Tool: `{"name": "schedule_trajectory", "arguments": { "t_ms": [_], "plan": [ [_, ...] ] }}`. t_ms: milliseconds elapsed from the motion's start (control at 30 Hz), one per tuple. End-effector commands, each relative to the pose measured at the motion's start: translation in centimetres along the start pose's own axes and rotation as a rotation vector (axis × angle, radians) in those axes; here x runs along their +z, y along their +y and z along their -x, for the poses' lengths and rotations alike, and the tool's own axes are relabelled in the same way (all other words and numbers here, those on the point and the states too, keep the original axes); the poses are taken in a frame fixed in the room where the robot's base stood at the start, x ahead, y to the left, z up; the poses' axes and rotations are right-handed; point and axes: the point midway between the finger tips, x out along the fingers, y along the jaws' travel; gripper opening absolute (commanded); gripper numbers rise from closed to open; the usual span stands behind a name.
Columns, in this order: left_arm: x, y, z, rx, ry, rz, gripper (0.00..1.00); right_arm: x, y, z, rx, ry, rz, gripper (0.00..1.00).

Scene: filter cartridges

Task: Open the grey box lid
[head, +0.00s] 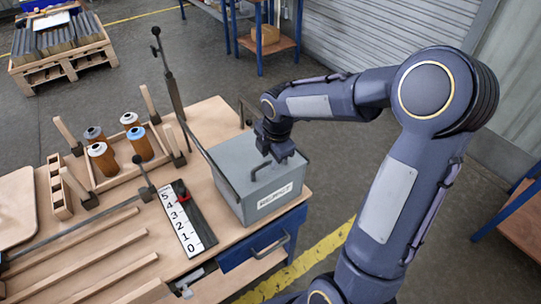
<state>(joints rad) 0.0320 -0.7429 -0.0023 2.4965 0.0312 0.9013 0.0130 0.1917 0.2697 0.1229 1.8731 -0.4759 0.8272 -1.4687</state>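The grey box (236,185) stands at the right end of the wooden bench, with a white "REJECT" label (275,199) on its front. Its lid (232,153) looks closed and lies flat on top. A dark loop handle (259,167) stands up from the lid. My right gripper (279,152) is over the back right part of the lid, pointing down, close to the handle. Its fingertips are small and dark, so I cannot tell whether they touch the handle or how far apart they are. My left gripper does not show.
A dark upright lever (170,80) stands behind the box's left side. A number scale with a red pointer (182,196) lies left of the box. A wooden tray (115,178) holds several cartridges. A blue drawer (262,240) is below the box. My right arm fills the right side.

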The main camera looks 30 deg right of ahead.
Motion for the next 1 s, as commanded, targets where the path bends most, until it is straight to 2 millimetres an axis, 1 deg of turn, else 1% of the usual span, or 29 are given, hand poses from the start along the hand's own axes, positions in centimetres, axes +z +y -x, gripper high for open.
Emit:
{"name": "schedule_trajectory", "arguments": {
  "t_ms": [100,267,300,500,567,867,1000],
  "plan": [
    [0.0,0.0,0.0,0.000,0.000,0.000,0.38,0.0,0.0,-0.4,0.000,0.001,0.000,0.34],
    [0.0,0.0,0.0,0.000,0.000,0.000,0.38,0.0,0.0,-0.3,0.001,0.000,-0.001,0.34],
    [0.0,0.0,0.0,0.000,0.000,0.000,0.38,0.0,0.0,-0.3,0.001,0.000,-0.001,0.33],
    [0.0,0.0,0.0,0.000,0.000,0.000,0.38,0.0,0.0,-0.3,0.001,0.000,-0.001,0.07],
    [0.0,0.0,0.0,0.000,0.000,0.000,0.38,0.0,0.0,-0.3,0.001,0.000,-0.001,0.00],
    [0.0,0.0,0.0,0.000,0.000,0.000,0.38,0.0,0.1,-0.3,0.001,0.001,-0.001,0.00],
    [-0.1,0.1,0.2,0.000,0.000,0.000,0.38,0.0,1.1,-0.4,0.002,0.001,0.000,0.00]
  ]
}}
